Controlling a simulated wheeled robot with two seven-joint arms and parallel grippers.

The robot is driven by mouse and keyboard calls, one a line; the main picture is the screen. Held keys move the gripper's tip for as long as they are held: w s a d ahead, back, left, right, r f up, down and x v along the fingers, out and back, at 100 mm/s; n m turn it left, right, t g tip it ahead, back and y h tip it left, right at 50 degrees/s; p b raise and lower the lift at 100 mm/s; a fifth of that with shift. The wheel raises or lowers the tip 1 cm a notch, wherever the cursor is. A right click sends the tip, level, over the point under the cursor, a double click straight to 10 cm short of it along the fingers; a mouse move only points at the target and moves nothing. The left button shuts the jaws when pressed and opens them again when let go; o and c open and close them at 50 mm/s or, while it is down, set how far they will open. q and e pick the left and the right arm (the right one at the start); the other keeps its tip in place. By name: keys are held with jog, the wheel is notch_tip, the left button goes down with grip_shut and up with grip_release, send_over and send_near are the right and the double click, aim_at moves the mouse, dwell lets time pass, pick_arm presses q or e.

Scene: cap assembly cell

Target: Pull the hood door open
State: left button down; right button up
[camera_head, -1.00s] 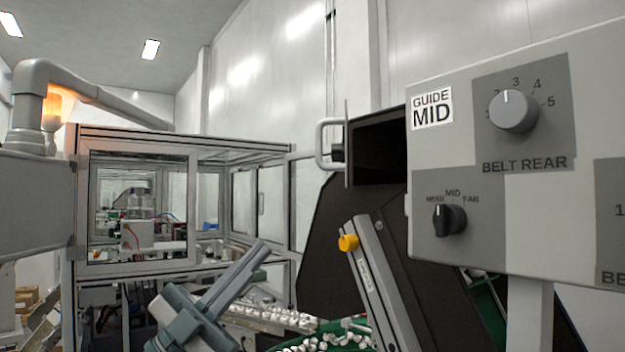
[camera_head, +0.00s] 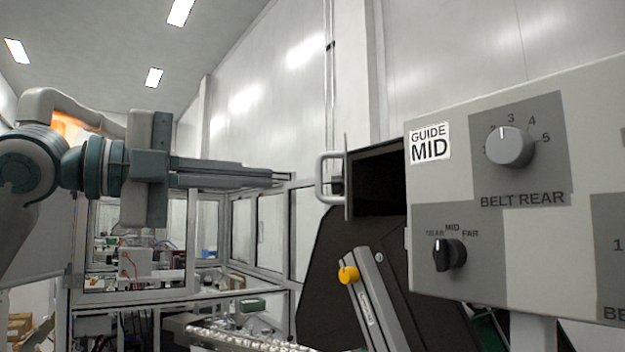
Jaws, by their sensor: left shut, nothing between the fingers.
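The hood (camera_head: 383,182) is a dark box left of the control panel. Its door (camera_head: 347,180) shows nearly edge-on as a thin grey plate on the hood's left side. A pale C-shaped handle (camera_head: 321,178) stands out to the left from the door. My left gripper (camera_head: 286,179) is level with the handle, pointing right at it. Its slim fingers are shut and empty, with a small gap in the picture between their tips and the handle. My right gripper is not in view.
A control panel (camera_head: 470,270) with knobs fills the right side close by. A grey bar with a yellow knob (camera_head: 348,274) leans below the hood. A framed glass enclosure (camera_head: 190,291) stands behind my left arm. A conveyor with white caps (camera_head: 240,339) runs below.

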pick_arm(q)
jog(key=shift+w+a+r, duration=0.1)
jog(key=shift+a+r, duration=0.05)
dwell(0.3)
jog(key=p+x, duration=0.5)
jog(key=x, duration=0.5)
jog(key=shift+a, duration=0.2)
